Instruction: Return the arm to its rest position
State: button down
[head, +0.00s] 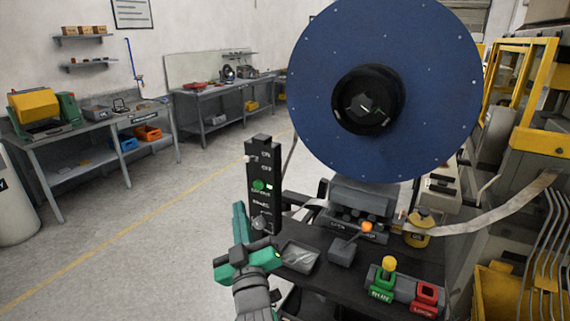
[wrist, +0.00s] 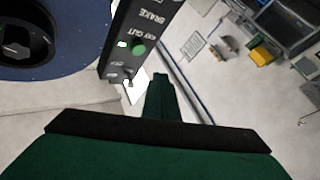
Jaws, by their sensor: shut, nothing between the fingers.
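My gripper (head: 240,212) is green and stands in front of the black control panel in the head view, at its left edge and low. In the wrist view its green finger (wrist: 162,98) points up the picture beside the panel. The fingers are shut with nothing between them. The upright black control panel (head: 263,170) carries white labels, a green button and a knob near its bottom. It also shows in the wrist view (wrist: 140,28). I cannot tell whether the gripper touches the panel.
A large blue disc (head: 430,70) stands behind a dark bench (head: 315,275) with a grey tray (head: 298,257), a joystick box (head: 343,250), and green and red controls (head: 405,288). Yellow-framed machinery (head: 535,90) is at right. Open floor (head: 150,235) lies left, before workbenches (head: 95,125).

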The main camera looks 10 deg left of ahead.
jog(key=s+d+f+m+h, duration=0.25)
jog(key=s+f, duration=0.25)
jog(key=f, duration=0.4)
jog(key=s+d+f+m+g+h, duration=0.1)
jog(key=s+d+f+m+h, duration=0.2)
jog(key=s+f, duration=0.45)
jog(key=s+d+f+m+h, duration=0.1)
jog(key=s+d+f+m, duration=0.25)
jog(key=f, duration=0.65)
jog(key=s+d+f+g, duration=0.1)
jog(key=s+d+f, duration=0.1)
jog(key=s, duration=0.7)
jog(key=s+d+f+g+h, duration=0.1)
jog(key=s+d+f, duration=0.2)
jog(key=s, duration=0.5)
jog(key=s+d+f+g+h, duration=0.1)
jog(key=s+d+f, duration=0.2)
jog(key=s, duration=0.6)
jog(key=shift+s+d+f+m, duration=0.15)
jog(key=shift+s+d+m, duration=0.15)
jog(key=shift+d, duration=0.6)
